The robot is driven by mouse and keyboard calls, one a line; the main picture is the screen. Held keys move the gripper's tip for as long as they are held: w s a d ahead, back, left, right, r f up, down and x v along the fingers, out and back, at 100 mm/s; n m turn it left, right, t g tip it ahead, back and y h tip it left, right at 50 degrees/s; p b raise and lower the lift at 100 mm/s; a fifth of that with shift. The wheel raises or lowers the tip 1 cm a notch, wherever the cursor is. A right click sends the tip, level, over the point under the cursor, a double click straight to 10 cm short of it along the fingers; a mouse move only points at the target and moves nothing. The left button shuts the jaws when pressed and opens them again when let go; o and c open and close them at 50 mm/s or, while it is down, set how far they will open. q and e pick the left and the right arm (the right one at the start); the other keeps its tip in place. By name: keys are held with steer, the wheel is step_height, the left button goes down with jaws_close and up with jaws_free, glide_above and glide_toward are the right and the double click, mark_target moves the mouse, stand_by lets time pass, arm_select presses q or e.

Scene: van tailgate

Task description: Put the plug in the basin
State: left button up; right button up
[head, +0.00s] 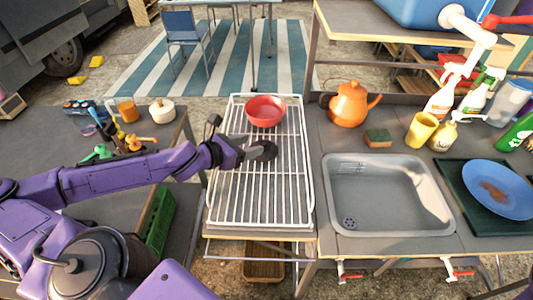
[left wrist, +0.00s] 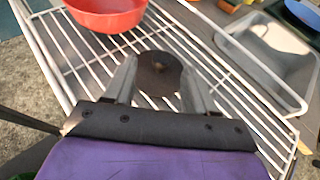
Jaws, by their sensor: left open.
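The plug (head: 266,151) is a dark round disc lying on the white wire rack (head: 240,205). In the left wrist view the plug (left wrist: 160,72) has a small knob at its middle. My left gripper (head: 250,152) is at the plug, with its fingers apart. In the left wrist view my left gripper (left wrist: 160,88) has one finger on each side of the disc's near part. Whether the fingers touch it cannot be told. The grey basin (head: 390,205) is sunk in the counter to the right, empty, with a drain at its lower left. My right gripper is not in view.
A red bowl (head: 265,110) stands on the rack just beyond the plug. An orange kettle (head: 349,105) and a sponge (head: 378,138) are behind the basin. A green tray with a blue plate (head: 498,190) is right of it. The front of the rack is clear.

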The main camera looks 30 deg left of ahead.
mark_target(263, 142)
arm_select(q)
steer(key=shift+b+x, duration=0.3)
steer(key=shift+x, duration=0.6)
steer(key=b+x, duration=0.1)
steer(key=x, duration=0.3)
steer(key=shift+w+d+f, duration=0.15)
steer(key=shift+w+f, duration=0.1)
steer(key=shift+s+r, duration=0.1)
steer(key=shift+s, duration=0.05)
jaws_close()
